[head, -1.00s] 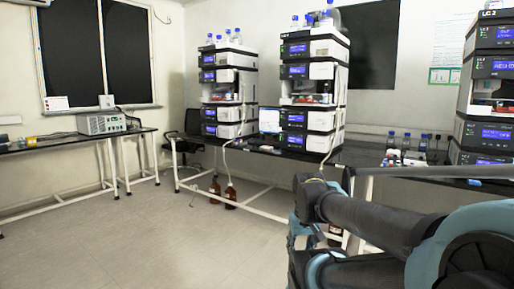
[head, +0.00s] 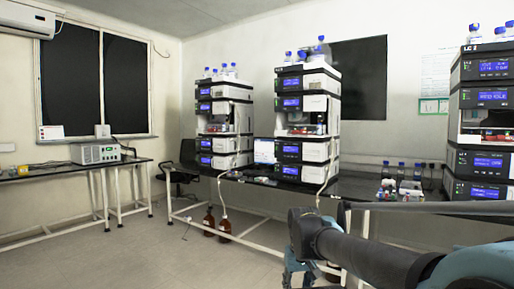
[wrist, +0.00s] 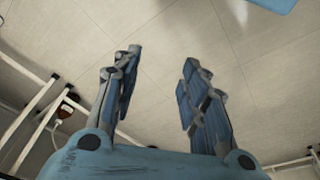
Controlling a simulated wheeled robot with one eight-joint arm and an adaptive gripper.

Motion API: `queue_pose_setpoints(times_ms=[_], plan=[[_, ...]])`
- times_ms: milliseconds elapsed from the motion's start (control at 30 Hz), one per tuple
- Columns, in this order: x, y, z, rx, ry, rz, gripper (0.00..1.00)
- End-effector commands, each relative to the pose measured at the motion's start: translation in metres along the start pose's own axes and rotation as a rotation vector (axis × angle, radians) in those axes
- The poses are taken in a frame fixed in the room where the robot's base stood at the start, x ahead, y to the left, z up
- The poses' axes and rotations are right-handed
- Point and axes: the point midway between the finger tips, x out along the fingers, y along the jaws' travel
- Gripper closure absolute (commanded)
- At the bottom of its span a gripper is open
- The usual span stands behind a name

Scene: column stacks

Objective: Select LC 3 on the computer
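The lit computer screen (head: 264,151) stands on the black-topped bench between two column stacks. It looks small and pale from here, and I cannot read it. The left stack (head: 222,120) and the middle stack (head: 306,125) carry blue displays; I cannot read an LC number on either. The right stack (head: 485,120) is labelled LC 2 and is cut off by the picture's edge. My gripper (wrist: 162,60) is open and empty in the wrist view, with bare floor beyond its fingers. It is well apart from the computer.
The black bench (head: 350,207) runs across the back, with bottles (head: 401,172) on it. Brown bottles (head: 224,226) stand on the floor below. A dark chair (head: 182,172) is behind the bench. Another bench (head: 60,172) is at left. The floor (head: 130,255) at front left is clear.

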Motion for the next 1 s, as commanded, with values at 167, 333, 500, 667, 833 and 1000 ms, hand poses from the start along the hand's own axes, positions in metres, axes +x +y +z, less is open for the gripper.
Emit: queue_pose_setpoints(times_ms=[167,333,500,667,833,1000], plan=[[0.0000,0.0000,0.0000,0.000,0.000,0.000,0.60],[0.0000,0.0000,0.0000,0.000,0.000,0.000,0.60],[0.0000,0.0000,0.0000,0.000,0.000,0.000,0.85],[0.0000,0.0000,0.0000,0.000,0.000,0.000,1.00],[0.0000,0.0000,0.0000,0.000,0.000,0.000,1.00],[0.0000,0.0000,0.0000,0.000,0.000,0.000,1.00]])
